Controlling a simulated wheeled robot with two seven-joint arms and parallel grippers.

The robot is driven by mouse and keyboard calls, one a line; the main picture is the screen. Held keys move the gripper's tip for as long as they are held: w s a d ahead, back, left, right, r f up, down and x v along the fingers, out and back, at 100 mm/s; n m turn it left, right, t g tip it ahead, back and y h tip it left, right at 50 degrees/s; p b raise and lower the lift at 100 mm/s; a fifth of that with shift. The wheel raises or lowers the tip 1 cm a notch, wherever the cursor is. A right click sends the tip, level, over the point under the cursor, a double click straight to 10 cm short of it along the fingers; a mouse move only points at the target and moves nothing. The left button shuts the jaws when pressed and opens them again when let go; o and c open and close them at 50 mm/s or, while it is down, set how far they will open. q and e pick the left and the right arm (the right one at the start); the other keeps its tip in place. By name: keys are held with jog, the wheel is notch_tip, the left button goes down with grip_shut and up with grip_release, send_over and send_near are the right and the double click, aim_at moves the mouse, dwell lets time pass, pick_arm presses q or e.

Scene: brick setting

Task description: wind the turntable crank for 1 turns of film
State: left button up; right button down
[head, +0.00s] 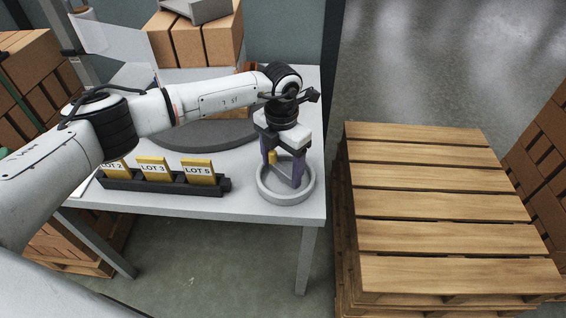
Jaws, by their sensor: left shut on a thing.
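The turntable (205,132) is a dark grey disc on the white table, partly hidden behind my left arm. The crank (262,192) shows as a light grey ring at the table's front right corner. My left gripper (284,172) points down over this ring, its purple fingers reaching inside the rim. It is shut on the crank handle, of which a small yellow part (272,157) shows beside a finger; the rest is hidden. A translucent film sheet (88,35) hangs by the post at the upper left. My right gripper is out of view.
A black holder (122,184) with yellow lot cards stands along the table's front edge, left of the crank. Brown blocks (190,42) are stacked at the back. A wooden pallet stack (420,205) stands right of the table, with a narrow floor gap between.

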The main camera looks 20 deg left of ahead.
pick_arm(q)
jog(key=n, duration=0.1)
jog(key=n+p, duration=0.1)
jog(key=n, duration=0.1)
jog(key=shift+s+a+r+n, duration=0.1)
jog(key=shift+s+n, duration=0.1)
jog(key=shift+n, duration=0.1)
jog(key=shift+s+n+p, duration=0.1)
jog(key=shift+n+p, duration=0.45)
jog(key=shift+n, duration=0.55)
jog(key=shift+s+n, duration=0.1)
jog(key=shift+n, duration=0.7)
jog(key=shift+p, duration=0.3)
jog(key=o, duration=1)
